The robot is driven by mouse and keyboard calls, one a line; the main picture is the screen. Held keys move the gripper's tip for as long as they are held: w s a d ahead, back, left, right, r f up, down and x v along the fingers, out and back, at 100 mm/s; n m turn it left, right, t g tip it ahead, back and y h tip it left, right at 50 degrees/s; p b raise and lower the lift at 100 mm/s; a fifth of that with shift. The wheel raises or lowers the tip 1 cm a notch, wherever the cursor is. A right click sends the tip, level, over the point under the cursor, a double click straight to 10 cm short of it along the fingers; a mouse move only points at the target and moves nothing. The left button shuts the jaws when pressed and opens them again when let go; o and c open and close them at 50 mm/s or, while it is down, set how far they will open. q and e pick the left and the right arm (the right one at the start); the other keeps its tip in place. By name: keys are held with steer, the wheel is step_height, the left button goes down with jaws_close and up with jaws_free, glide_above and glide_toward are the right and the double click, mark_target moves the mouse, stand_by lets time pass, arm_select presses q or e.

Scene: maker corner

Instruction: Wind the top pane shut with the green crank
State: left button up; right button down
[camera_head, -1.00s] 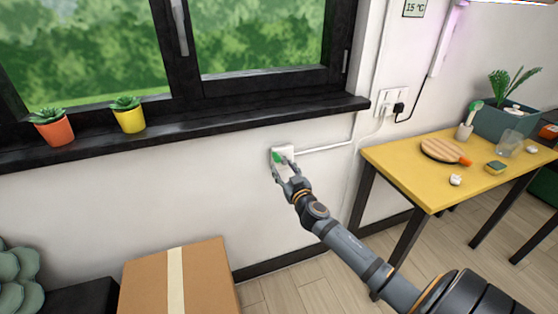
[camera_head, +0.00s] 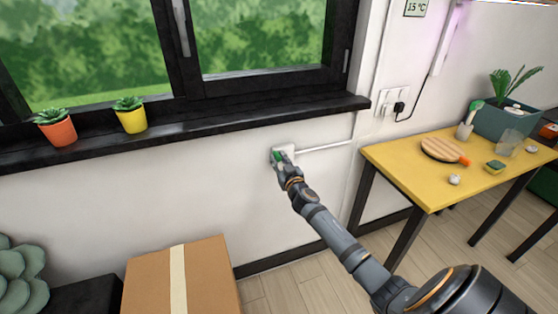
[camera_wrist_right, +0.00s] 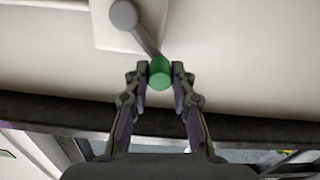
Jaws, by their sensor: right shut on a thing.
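The green crank handle (camera_head: 278,156) is at a small white wall box (camera_head: 289,149) below the window sill. In the right wrist view its green knob (camera_wrist_right: 160,73) sits at the end of a grey crank arm (camera_wrist_right: 143,37), which runs up and left to a round grey hub (camera_wrist_right: 123,14). My right gripper (camera_head: 279,163) is shut on the green knob, with one finger on each side of it in the right wrist view (camera_wrist_right: 160,78). The lower part of the window (camera_head: 262,85) shows; I cannot see the top pane. My left gripper is out of view.
A black sill (camera_head: 215,122) holds an orange pot (camera_head: 60,133) and a yellow pot (camera_head: 132,121). A cardboard box (camera_head: 215,270) stands below. A yellow table (camera_head: 410,177) with several items is at the right. The wall around the crank is clear.

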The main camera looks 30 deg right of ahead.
steer(key=shift+a+f, duration=0.1)
stand_by(0.4)
step_height(320, 180, down, 10)
steer(key=n+b, duration=0.7)
steer(key=n, duration=1.1)
steer(key=shift+r, duration=0.25)
steer(key=shift+n, duration=0.3)
steer(key=c, duration=1.2)
jaws_free()
steer(key=shift+o, duration=0.4)
